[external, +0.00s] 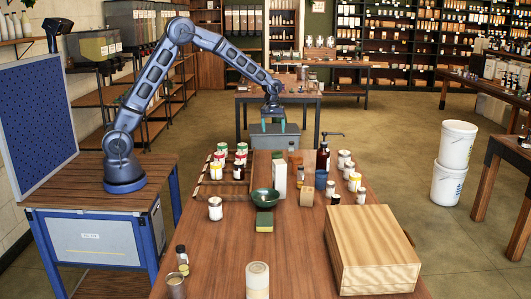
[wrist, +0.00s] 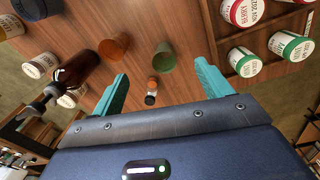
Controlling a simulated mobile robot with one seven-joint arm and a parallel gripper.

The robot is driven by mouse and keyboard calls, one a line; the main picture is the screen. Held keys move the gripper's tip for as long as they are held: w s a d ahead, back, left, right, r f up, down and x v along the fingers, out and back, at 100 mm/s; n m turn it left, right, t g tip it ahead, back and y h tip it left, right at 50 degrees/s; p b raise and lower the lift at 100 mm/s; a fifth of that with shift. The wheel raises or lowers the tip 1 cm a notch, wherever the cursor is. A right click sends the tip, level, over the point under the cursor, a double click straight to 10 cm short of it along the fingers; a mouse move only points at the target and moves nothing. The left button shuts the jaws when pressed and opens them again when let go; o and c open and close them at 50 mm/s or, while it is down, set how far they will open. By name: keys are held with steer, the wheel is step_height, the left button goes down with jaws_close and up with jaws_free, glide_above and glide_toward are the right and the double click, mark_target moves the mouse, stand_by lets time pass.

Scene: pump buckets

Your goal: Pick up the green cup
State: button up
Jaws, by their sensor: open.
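The green cup (wrist: 163,58) stands on the wooden table in the wrist view, ahead of my fingers and roughly between them. In the external view a small green shape just behind the white carton appears to be this cup (external: 277,155), mostly hidden. My gripper (external: 274,126) hangs above the far end of the table, pointing down, with its teal fingers spread wide. The wrist view shows the gripper (wrist: 160,69) with nothing between its fingers and apart from the cup.
A dark pump bottle (external: 323,156) stands to the right. Lidded jars (external: 241,157) sit in a rack to the left. A white carton (external: 279,178) stands in front.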

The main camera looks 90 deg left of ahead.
steer(key=n, duration=0.2)
glide_toward(277, 157)
steer(key=a, duration=0.3)
steer(key=shift+g, duration=0.3)
steer(key=shift+w+f, duration=0.15)
steer(key=shift+f, duration=2.65)
steer(key=shift+w+f, duration=0.15)
steer(key=shift+f, duration=2.7)
steer(key=c, duration=1)
steer(key=shift+c, duration=0.2)
steer(key=shift+r, duration=0.1)
